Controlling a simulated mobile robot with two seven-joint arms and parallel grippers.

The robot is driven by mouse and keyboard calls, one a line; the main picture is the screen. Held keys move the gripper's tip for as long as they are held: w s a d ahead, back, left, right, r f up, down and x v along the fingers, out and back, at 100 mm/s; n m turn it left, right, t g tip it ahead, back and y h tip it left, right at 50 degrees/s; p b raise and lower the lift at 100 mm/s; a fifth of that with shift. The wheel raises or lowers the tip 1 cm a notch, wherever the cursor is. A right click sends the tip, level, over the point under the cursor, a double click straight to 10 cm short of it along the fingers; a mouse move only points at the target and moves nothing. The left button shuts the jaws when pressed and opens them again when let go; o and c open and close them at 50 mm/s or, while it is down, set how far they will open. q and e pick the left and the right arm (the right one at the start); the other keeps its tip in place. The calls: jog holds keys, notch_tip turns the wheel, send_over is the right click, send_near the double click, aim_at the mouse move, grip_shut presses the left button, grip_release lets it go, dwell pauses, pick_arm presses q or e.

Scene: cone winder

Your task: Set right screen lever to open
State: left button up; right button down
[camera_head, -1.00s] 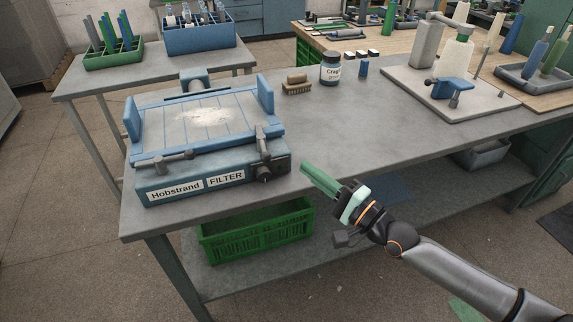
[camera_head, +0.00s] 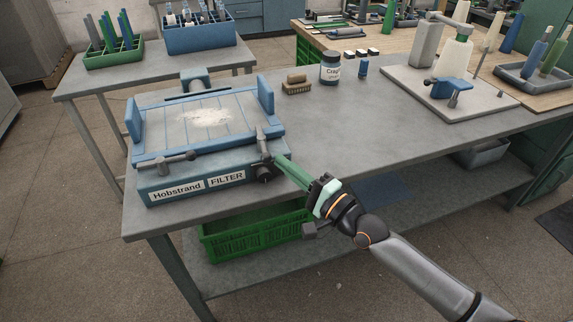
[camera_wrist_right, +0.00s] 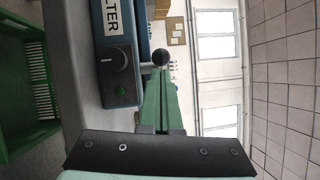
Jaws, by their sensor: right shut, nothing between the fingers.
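The blue Hobstrand filter (camera_head: 215,165) stands on the left end of the grey table, with pale powder on its flat screen (camera_head: 205,117). Its right screen lever (camera_head: 262,142) is a grey bar at the front right corner, running back along the side. The left lever (camera_head: 165,161) lies across the front edge. My right gripper (camera_head: 279,161) has its green fingers shut and empty, tips beside the right lever's front end. In the right wrist view the fingers (camera_wrist_right: 161,80) point at the lever's black ball end (camera_wrist_right: 160,57); I cannot tell whether they touch. My left gripper is not in view.
A dark dial (camera_head: 264,173) sits on the filter's front below the right lever. A brush (camera_head: 297,84) and a labelled jar (camera_head: 330,68) stand behind. A green crate (camera_head: 255,232) is under the table.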

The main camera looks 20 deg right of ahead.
jog(key=shift+a+r+m+h+p, duration=0.1)
jog(key=shift+a+m+h+p, duration=0.3)
jog(key=shift+p, duration=0.6)
